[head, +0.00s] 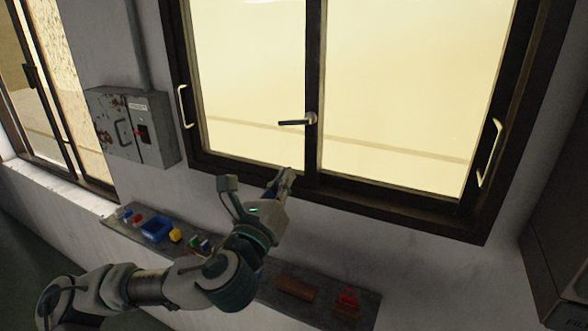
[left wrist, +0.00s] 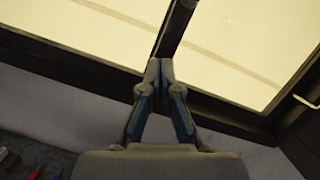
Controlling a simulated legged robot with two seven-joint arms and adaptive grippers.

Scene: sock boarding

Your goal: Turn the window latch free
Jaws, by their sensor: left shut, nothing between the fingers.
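The window latch (head: 298,121) is a small handle on the window's middle post, lying nearly level with its free end to the left. The window (head: 312,80) has two bright panes in a dark frame and looks closed. My left gripper (head: 288,173) is shut and empty, below the latch and apart from it, in front of the bottom of the frame. In the left wrist view the shut fingertips (left wrist: 160,68) overlap the foot of the middle post (left wrist: 176,30); the latch is not in that view. My right gripper is not in view.
Pale pull handles are on the left (head: 183,106) and right (head: 490,152) of the window. A worn electrical box (head: 159,136) hangs on the left wall. A narrow shelf (head: 330,307) below carries a blue bin (head: 156,229) and several small items. A dark cabinet (head: 560,220) stands right.

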